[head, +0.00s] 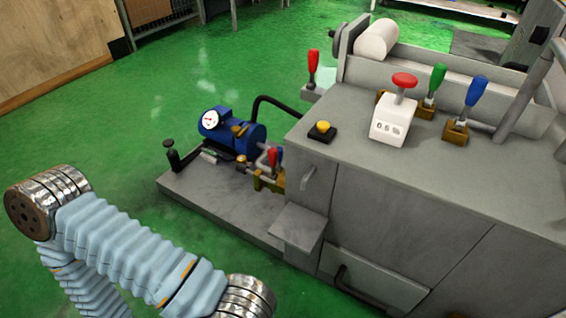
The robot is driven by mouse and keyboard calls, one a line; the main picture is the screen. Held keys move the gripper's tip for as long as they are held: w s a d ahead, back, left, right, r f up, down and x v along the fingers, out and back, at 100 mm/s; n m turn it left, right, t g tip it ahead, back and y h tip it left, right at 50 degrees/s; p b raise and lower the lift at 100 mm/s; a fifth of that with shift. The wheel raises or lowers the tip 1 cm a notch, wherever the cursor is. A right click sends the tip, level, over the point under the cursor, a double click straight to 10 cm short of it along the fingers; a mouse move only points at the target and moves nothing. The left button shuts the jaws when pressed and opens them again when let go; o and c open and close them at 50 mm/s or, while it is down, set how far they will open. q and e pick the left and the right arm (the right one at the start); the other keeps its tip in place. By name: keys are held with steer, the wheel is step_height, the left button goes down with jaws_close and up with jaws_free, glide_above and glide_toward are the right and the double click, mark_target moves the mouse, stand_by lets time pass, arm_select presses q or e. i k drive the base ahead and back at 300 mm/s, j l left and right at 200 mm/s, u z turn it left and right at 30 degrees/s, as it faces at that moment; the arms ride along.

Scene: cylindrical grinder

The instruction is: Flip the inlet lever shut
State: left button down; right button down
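Several coloured levers show in the head view, and none can be read as marked inlet. Beside the blue pump (232,132), with its round white gauge (210,119), a small red-handled lever (272,158) stands on a brass fitting, with a blue handle close behind it. On the grey machine top are a green lever (434,84) and a blue lever (475,92), each on a brass base. Another red lever (313,66) stands upright at the machine's far left corner. My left arm bends through the lower left, well short of the levers. Neither gripper is in view.
The grey machine cabinet (400,215) fills the right side. On its top are a white counter box (393,125) with a red knob and a yellow button (322,127). A low grey plinth (225,205) carries the pump. Green floor (110,140) is clear at left.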

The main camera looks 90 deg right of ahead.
mark_target(279, 169)
steer(key=z, duration=2.85)
steer(key=i+j, duration=0.2)
steer(key=j, duration=0.15)
steer(key=i+j, duration=0.2)
steer(key=j, duration=0.2)
steer(key=i+j, duration=0.15)
steer(key=j, duration=0.2)
steer(key=i+j, duration=0.2)
steer(key=j, duration=0.2)
steer(key=i+j, duration=0.2)
steer(key=j, duration=0.15)
steer(key=i+j, duration=0.2)
steer(key=j, duration=0.15)
steer(key=i+j, duration=0.15)
steer(key=j, duration=0.25)
steer(key=l, duration=0.65)
steer(key=i, duration=0.05)
